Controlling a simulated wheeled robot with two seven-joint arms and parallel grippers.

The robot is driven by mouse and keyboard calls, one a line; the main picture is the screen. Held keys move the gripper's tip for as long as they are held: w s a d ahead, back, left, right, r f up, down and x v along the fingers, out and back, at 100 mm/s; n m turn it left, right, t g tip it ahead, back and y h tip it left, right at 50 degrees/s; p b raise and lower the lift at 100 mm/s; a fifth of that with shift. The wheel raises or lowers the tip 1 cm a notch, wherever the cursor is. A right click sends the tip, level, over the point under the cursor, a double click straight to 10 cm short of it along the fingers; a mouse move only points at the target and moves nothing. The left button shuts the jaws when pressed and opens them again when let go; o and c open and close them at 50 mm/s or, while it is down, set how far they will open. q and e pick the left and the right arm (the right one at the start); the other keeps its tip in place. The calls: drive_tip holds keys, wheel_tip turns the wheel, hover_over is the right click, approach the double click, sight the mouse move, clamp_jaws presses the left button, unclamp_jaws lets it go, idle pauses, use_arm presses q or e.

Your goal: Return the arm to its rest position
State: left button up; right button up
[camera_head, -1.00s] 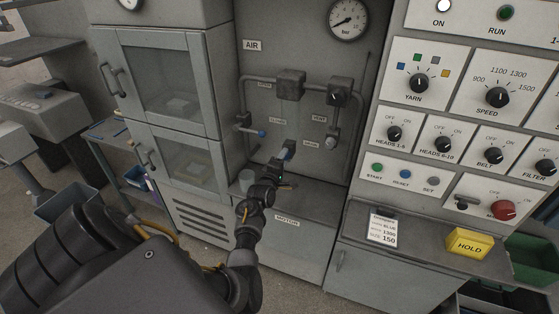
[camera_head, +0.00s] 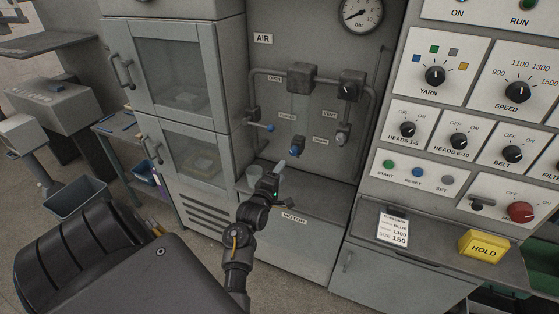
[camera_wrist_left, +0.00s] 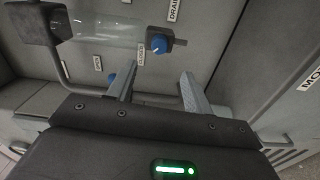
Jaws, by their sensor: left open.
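My left arm comes in from the lower left in the head view. Its gripper (camera_head: 280,167) is held out over the ledge in the air-panel recess, in front of the panel. In the left wrist view the two fingers of this gripper (camera_wrist_left: 159,80) are spread, with nothing between them. A blue valve knob (camera_wrist_left: 158,44) is beyond the fingertips, apart from them. In the head view a blue knob (camera_head: 294,152) shows just up and right of the gripper, and another blue-tipped handle (camera_head: 270,127) is further up and left. My right gripper is not in view.
Pipes and a pressure gauge (camera_head: 362,12) are on the panel behind. A glass-door cabinet (camera_head: 172,75) is at left. The control panel and yellow HOLD block (camera_head: 482,246) are at right.

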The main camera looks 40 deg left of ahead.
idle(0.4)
